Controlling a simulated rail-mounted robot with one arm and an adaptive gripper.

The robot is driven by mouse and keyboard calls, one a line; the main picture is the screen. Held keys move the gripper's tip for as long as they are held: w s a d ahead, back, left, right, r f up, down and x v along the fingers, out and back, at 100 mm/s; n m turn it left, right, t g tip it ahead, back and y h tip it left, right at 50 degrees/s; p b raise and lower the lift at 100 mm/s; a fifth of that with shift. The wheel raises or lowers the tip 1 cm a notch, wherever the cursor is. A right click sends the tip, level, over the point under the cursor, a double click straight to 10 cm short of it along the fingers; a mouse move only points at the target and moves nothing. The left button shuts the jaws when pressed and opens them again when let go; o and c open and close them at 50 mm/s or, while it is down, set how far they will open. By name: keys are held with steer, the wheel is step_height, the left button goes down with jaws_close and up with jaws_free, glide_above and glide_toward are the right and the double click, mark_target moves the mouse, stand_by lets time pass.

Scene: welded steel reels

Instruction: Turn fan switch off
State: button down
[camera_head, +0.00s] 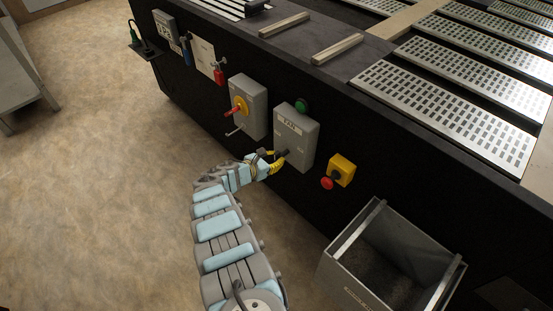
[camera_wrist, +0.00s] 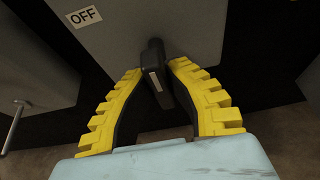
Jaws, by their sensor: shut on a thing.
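The fan switch box (camera_head: 297,128) is a grey box with a "FAN" label, mounted on the dark side of the machine. In the wrist view its grey face (camera_wrist: 190,25) shows an "OFF" label (camera_wrist: 83,17) at the upper left. A dark switch handle (camera_wrist: 157,72) with a pale mark sticks out from the face. My gripper (camera_head: 276,160) is at the lower front of the box. In the wrist view my gripper's yellow fingers (camera_wrist: 155,70) stand on both sides of the handle and are shut on it. The handle's pivot is partly hidden.
Left of the fan box is a grey box with a red and yellow rotary switch (camera_head: 240,106). A green button (camera_head: 302,104) sits behind the fan box. A yellow box with a red button (camera_head: 339,172) is to the right. A metal bin (camera_head: 350,285) stands lower right.

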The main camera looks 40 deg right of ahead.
steer(key=shift+f, duration=0.1)
steer(key=c, duration=1)
jaws_free()
steer(key=shift+c, duration=0.2)
steer(key=shift+a, duration=0.1)
steer(key=shift+v, duration=0.8)
steer(key=v, duration=1)
